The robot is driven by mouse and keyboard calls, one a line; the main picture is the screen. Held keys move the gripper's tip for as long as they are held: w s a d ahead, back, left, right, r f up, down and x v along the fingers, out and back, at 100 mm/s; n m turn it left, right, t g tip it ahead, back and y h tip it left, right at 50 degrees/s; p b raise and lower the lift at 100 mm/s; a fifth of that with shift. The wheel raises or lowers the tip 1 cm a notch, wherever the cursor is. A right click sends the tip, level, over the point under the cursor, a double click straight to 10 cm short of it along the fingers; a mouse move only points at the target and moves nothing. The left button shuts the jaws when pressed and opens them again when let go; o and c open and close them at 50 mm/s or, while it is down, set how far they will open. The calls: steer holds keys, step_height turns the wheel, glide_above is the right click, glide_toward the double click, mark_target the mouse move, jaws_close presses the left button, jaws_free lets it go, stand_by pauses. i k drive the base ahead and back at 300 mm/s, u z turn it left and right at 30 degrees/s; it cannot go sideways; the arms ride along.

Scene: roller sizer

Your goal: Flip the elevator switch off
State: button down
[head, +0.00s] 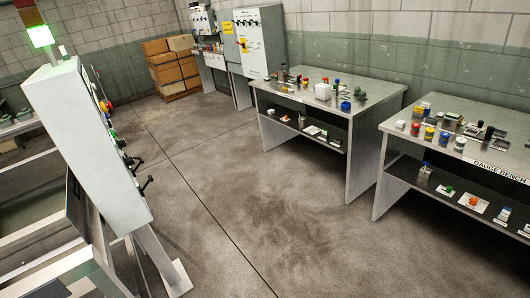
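A slanted grey control panel (85,150) stands at the left on legs and is seen nearly edge-on. Red, orange and green controls and black levers (146,186) stick out from its right face. A lit green lamp (41,36) is on its top. A pale cabinet (264,60) with several small dark controls and a yellow label stands at the back wall. A smaller wall panel (203,23) with dark knobs is left of it. I cannot tell which control is the elevator switch, or its position. My gripper is not in view.
Two grey benches, one at centre right (312,81) and a gauge bench (487,154) at the right, carry small items on tops and lower shelves. Brown boxes (168,73) are stacked at the back. The concrete floor (240,200) between panel and benches is clear.

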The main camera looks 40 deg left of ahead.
mark_target(151, 179)
steer(key=u, duration=0.15)
steer(key=i, duration=1.4)
steer(key=u, duration=0.95)
steer(key=i, duration=1.2)
steer(key=u, duration=1.05)
steer(key=i, duration=0.6)
steer(key=u, duration=0.3)
